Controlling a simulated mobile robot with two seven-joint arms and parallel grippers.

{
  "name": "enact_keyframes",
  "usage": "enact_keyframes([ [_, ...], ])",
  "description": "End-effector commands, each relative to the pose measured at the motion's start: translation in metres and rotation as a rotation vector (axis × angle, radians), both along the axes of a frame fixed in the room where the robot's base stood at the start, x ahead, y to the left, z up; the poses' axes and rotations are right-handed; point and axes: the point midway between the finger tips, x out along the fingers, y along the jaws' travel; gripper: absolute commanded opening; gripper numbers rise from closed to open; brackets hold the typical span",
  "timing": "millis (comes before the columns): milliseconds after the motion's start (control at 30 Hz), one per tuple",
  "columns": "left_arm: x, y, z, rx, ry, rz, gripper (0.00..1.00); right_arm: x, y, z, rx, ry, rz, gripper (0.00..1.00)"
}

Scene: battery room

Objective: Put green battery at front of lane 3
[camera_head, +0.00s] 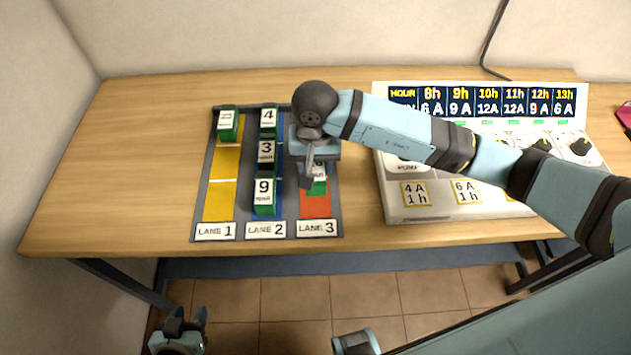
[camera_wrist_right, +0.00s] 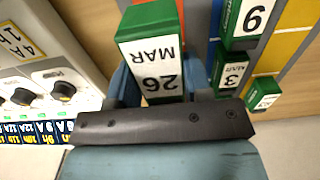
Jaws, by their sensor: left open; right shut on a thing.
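A green battery (camera_head: 318,187) with a white label is over the orange strip of lane 3 (camera_head: 315,207). The right wrist view shows the same battery (camera_wrist_right: 152,50), labelled 26 MAR, between the jaws. My right gripper (camera_head: 312,168) is shut on it and points down over lane 3, and the arm hides the back of that lane. I cannot tell whether the battery touches the lane. My left gripper (camera_head: 186,320) is open and empty below the front edge of the table, at the bottom left.
Lane 1 holds a green battery (camera_head: 228,125) at its back. Lane 2 holds green batteries labelled 4 (camera_head: 268,121), 3 (camera_head: 266,153) and 9 (camera_head: 264,196). A charger panel (camera_head: 395,211) with knobs stands right of the lanes. The table's left side is clear.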

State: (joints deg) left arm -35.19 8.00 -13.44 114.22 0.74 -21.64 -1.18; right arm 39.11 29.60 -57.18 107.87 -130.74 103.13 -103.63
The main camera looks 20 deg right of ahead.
Motion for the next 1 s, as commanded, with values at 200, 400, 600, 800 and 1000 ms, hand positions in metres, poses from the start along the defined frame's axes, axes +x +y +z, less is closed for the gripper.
enact_keyframes([
  [200, 0.000, 0.000, 0.005, 0.000, 0.000, 0.000, 0.43, 0.001, 0.000, -0.033, 0.002, -0.001, -0.002, 0.02],
  [400, 0.000, 0.000, 0.006, 0.000, 0.000, 0.000, 0.43, 0.001, 0.000, -0.045, 0.003, -0.001, -0.001, 0.02],
  [600, 0.000, 0.000, 0.010, 0.000, 0.000, 0.000, 0.43, 0.000, 0.000, -0.074, 0.002, 0.001, -0.003, 0.02],
  [800, 0.000, 0.000, 0.010, 0.000, 0.000, 0.000, 0.43, 0.001, 0.000, -0.081, 0.001, -0.003, 0.000, 0.02],
  [1000, 0.000, 0.000, 0.007, 0.000, 0.000, 0.000, 0.43, 0.001, 0.000, -0.084, 0.001, -0.003, 0.000, 0.02],
])
